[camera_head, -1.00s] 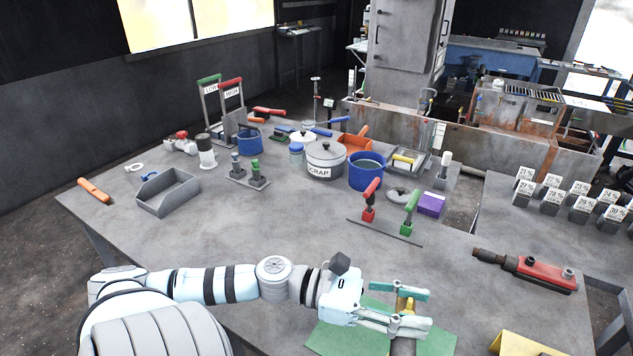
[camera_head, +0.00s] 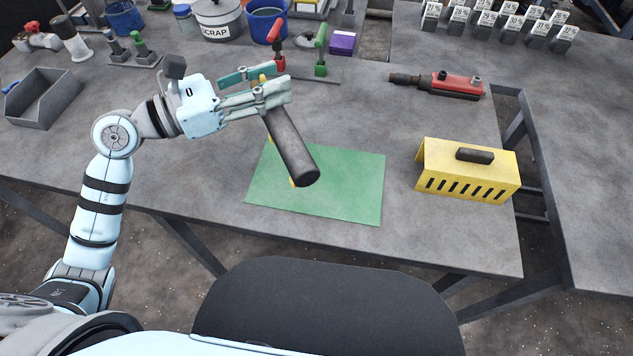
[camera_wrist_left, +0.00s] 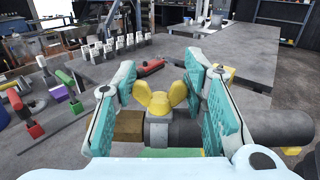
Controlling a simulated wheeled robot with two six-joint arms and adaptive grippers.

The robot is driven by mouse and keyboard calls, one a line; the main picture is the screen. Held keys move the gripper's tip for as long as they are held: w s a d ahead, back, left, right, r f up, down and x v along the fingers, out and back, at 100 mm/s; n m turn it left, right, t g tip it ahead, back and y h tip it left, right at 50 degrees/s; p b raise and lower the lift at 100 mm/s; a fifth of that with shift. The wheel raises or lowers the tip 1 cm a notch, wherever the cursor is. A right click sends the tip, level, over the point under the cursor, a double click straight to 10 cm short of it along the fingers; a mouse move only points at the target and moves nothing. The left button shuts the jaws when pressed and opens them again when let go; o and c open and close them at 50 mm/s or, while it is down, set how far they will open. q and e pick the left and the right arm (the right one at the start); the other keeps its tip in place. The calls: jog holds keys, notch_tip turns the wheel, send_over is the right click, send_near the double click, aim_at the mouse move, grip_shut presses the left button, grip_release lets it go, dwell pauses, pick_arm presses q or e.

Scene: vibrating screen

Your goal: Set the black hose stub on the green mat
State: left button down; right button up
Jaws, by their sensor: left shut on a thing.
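The green mat (camera_head: 345,185) lies flat near the front edge of the table. My left gripper (camera_head: 272,83) is shut on the black hose stub (camera_head: 293,148), a dark cylinder that slants over the mat's upper left part. Its lower end overlaps the mat in the picture; I cannot tell whether it touches. In the left wrist view, a yellow winged piece (camera_wrist_left: 160,99) and a brass end show between the fingers (camera_wrist_left: 160,112), with the black stub (camera_wrist_left: 268,133) extending right. The mat shows only as a small strip there. My right gripper is not in view.
A yellow slotted cover (camera_head: 467,171) stands right of the mat. A red tool (camera_head: 457,84) lies behind it. Red and green handles (camera_head: 320,55) stand behind the gripper. A grey tray (camera_head: 45,98) is at the left. The mat's right half is clear.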

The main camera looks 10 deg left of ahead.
pick_arm(q)
jog(key=w+d+r+n+t+y+b, duration=0.1)
jog(key=w+r+t, duration=0.15)
jog(key=w, duration=0.25)
jog(key=shift+g, duration=0.35)
notch_tip(320, 180, down, 19)
jog(key=b, duration=0.6)
jog(key=shift+f, duration=0.2)
jog(key=c, duration=1)
grip_release()
jog(key=shift+r, duration=0.1)
